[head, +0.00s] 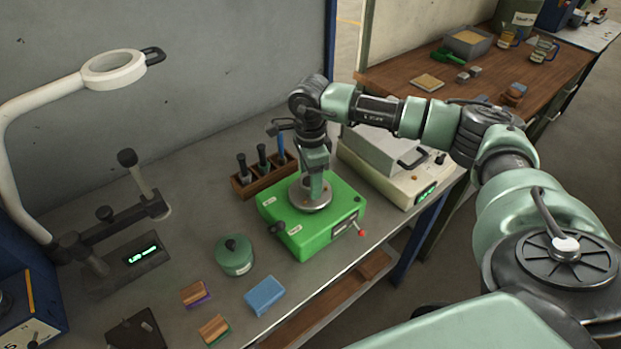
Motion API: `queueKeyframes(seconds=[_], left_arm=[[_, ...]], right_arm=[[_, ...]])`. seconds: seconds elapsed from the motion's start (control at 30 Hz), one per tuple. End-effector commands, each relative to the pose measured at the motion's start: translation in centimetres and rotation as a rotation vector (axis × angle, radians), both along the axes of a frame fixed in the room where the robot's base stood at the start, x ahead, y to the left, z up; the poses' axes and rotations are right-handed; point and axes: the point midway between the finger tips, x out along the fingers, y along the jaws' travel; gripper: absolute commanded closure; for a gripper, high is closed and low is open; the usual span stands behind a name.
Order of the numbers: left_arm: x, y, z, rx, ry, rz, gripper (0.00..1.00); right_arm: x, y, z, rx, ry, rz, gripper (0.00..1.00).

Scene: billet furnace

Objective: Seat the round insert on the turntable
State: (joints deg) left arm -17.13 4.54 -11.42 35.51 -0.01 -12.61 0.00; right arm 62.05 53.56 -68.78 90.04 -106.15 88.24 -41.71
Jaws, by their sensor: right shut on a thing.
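The turntable is a round grey metal plate (309,203) on top of a bright green box (312,228), near the middle of the head view. The box has small labels, a black knob and a red-tipped lever at its front. My right gripper (315,187) points straight down over the plate, its jaws shut. The round insert (306,184) is small and partly hidden between and behind the jaws, low over the middle of the plate. I cannot tell whether it touches the plate. My left gripper is not in view.
A wooden tool rack (263,175) stands close left of the green box, and a scale-like device (403,172) close right. A green lidded pot (234,255), a blue block (264,296) and brushes (213,328) lie in front. A lamp (112,69) overhangs the left.

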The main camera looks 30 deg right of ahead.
Motion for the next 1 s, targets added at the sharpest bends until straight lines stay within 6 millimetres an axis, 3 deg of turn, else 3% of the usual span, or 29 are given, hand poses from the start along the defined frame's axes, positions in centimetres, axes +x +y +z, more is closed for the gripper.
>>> queueKeyframes(seconds=[1.0], left_arm=[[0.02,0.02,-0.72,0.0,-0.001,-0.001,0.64]], right_arm=[[0.09,0.01,-0.26,0.0,-0.003,0.0,1.0]])
